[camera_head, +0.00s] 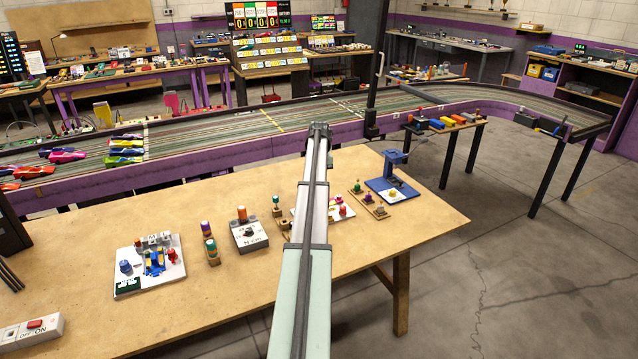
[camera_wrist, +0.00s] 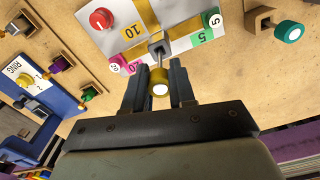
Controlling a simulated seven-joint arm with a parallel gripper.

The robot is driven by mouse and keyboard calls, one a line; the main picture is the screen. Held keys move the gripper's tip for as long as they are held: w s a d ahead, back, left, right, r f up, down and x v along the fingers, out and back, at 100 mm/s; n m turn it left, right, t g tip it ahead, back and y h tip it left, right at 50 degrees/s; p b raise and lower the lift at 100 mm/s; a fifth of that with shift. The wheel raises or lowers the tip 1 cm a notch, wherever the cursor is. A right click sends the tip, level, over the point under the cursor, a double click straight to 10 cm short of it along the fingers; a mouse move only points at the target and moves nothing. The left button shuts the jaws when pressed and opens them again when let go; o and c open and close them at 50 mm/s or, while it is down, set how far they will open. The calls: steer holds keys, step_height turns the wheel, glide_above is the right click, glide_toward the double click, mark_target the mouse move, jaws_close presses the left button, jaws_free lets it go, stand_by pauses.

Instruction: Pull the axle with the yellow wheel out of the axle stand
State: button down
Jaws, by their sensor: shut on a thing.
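In the wrist view the yellow wheel (camera_wrist: 159,88) sits between the two fingers of my gripper (camera_wrist: 160,82), which is shut on it. A thin metal axle (camera_wrist: 158,63) runs from the wheel to a small grey block (camera_wrist: 157,46) above a white board. The axle end reaches this block; I cannot tell how deep it sits. A tan wooden block (camera_wrist: 257,21) with a teal wheel (camera_wrist: 289,31) stands to the right. In the head view my arm hides the gripper and the yellow wheel.
The white board (camera_wrist: 180,40) carries number labels, a red piece (camera_wrist: 101,18) and a green piece (camera_wrist: 212,18). Wooden strips with a purple knob (camera_wrist: 60,64) and a blue fixture (camera_wrist: 40,95) lie left. The wooden table (camera_head: 240,300) has bare room in front.

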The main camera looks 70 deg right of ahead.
steer(key=shift+r, duration=1.65)
